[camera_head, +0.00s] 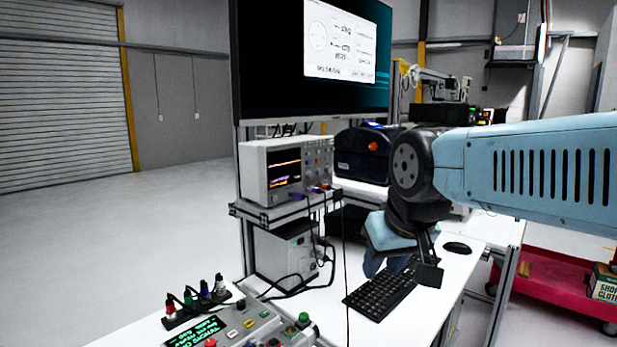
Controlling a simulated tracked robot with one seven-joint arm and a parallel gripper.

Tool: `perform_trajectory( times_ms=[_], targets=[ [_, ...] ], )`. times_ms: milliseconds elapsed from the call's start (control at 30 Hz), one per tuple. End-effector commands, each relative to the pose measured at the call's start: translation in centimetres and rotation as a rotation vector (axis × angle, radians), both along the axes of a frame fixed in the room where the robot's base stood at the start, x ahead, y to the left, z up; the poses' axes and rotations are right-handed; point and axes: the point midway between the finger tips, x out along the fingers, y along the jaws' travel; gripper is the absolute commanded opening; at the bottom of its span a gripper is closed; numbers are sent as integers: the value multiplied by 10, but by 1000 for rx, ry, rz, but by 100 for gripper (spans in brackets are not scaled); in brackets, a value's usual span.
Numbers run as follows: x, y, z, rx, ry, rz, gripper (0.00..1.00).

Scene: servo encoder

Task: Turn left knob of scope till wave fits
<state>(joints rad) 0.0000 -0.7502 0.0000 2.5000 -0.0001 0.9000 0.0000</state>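The scope (262,150) is a light grey box on a raised shelf left of the middle. Its dark screen (285,173) shows a flat orange trace above and a stepped orange and purple trace below. Several small knobs (316,158) sit on the panel right of the screen; they are too small to tell how they are turned. My gripper (428,272) hangs from my blue arm, right of the scope and above the desk near the keyboard, apart from the scope. One dark finger shows clearly; the finger gap is not clear.
A large monitor (270,60) stands above the scope. A dark blue case (362,155) sits behind. A keyboard (380,293) and mouse (457,248) lie on the white desk. Cables hang below the scope. A control panel (250,325) with buttons is in front. Open floor is at left.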

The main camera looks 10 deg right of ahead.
Motion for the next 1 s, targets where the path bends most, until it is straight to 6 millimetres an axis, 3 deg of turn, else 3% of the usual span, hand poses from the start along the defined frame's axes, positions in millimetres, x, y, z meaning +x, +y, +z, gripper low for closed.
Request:
perform_trajectory(
  times_ms=[233, 367, 467, 700, 1000],
  targets=[
    [1, 0, 0, -1, -1, 0, 35],
    [13, -7, 3, -19, -32, -19, 35],
    [36, -20, 8, -55, -94, -49, 35],
    [115, -62, 32, -171, -328, -103, 35],
    [201, -95, 60, -246, -615, -40, 35]
  ],
)
